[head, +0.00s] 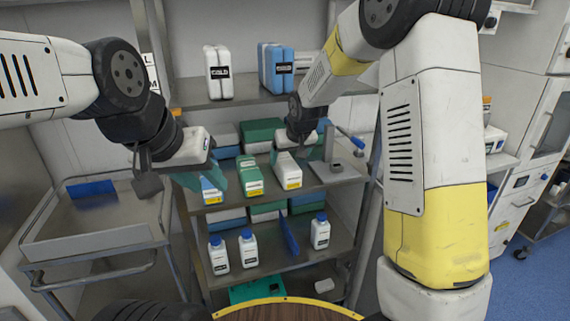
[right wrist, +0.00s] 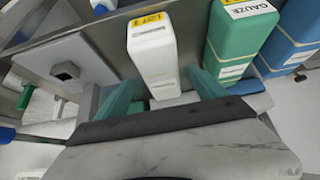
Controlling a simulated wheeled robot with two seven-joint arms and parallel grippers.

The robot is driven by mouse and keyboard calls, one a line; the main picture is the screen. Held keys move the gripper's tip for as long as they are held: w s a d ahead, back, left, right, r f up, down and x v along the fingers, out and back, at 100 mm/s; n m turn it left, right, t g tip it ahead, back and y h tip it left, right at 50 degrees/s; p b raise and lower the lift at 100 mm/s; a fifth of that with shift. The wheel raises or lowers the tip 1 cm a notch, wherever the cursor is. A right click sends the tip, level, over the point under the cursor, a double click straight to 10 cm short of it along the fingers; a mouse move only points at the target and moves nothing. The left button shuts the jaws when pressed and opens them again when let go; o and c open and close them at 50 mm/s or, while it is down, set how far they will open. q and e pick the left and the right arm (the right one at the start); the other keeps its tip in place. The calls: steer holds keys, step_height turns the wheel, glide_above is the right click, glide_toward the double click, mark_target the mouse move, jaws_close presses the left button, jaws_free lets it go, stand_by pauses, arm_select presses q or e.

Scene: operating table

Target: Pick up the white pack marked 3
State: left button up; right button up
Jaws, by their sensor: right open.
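The white pack (head: 288,172) with a yellow label stands on the middle shelf, right of a green pack (head: 250,178) and a blue pack (head: 212,190). In the right wrist view the white pack (right wrist: 153,60) shows between and beyond the teal fingers of my right gripper (right wrist: 160,82). These fingers are open, with gaps beside the pack. In the head view my right gripper (head: 308,150) is behind and above the white pack. My left gripper (head: 203,178) is at the blue pack, its teal fingers spread apart.
A grey stand (head: 335,168) with a blue-ended lever is close to the right of the white pack. Behind are green boxes (head: 262,132). White bottles (head: 248,248) stand on the lower shelf; white and blue packs (head: 276,67) on the upper. A steel cart (head: 95,225) is at left.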

mark_target(287, 162)
steer(key=x, duration=0.6)
steer(key=shift+a+f, duration=0.1)
steer(key=shift+f, duration=0.05)
steer(key=c, duration=1.6)
steer(key=shift+c, duration=0.7)
